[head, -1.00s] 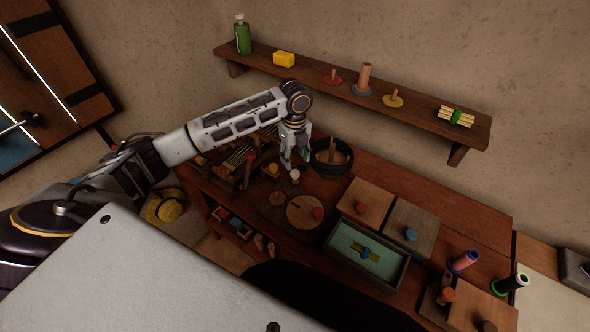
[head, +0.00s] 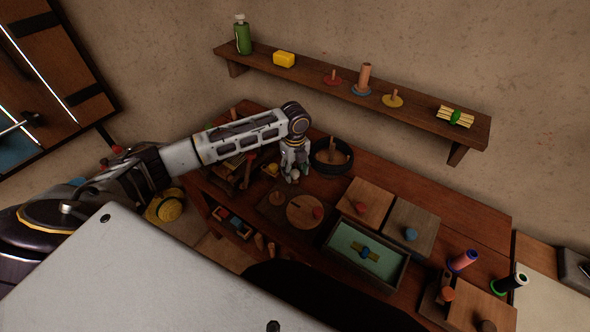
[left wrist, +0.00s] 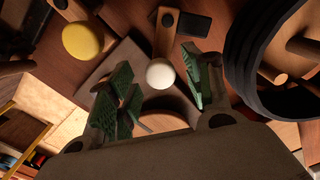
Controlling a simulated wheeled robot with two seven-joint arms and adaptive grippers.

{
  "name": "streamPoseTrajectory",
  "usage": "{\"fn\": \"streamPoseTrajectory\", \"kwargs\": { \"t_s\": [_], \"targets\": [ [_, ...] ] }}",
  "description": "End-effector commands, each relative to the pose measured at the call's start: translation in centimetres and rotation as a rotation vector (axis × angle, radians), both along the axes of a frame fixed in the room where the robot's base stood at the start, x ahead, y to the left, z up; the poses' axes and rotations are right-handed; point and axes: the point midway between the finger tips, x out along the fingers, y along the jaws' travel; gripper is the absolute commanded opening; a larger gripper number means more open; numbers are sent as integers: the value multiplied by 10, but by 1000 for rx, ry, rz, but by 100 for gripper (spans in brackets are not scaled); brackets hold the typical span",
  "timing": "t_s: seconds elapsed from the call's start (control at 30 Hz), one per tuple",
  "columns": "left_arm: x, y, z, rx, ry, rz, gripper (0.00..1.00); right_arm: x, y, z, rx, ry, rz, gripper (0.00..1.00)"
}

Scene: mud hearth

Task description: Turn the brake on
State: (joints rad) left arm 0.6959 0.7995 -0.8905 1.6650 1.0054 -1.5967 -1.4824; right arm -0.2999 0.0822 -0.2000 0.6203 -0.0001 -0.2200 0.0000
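A white round knob (left wrist: 160,73), which appears to belong to the brake, sits by a short wooden bar (left wrist: 167,34) on a dark board. My left gripper (left wrist: 158,88) is open, its green-padded fingers on either side of the knob in the left wrist view. I cannot tell whether they touch it. In the head view my left gripper (head: 293,176) points down at the board's far edge, largely covering the knob. A round wooden disc (head: 301,212) with a red knob lies just nearer on the same board. My right gripper is not in view.
A black round bowl (head: 343,163) with wooden pegs stands close to the right of the gripper. A yellow knob (left wrist: 82,41) is to its left. Lidded boxes, a green-lined tray (head: 345,262) and thread spools fill the bench's right side. A shelf (head: 415,118) hangs above.

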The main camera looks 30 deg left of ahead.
Motion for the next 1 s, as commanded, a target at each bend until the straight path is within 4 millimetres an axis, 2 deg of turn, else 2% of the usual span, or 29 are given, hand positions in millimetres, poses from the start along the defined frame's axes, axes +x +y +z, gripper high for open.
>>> {"fn": "streamPoseTrajectory", "kwargs": {
  "t_s": [0.07, 0.37, 1.0],
  "targets": [
    [0, 0, 0, 0, 0, 0, 39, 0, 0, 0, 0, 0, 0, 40],
    [0, 0, 0, 0, 0, 0, 1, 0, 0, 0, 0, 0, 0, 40],
    [2, -5, 1, 0, 1, 34, 0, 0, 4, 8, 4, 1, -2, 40]
  ]
}}
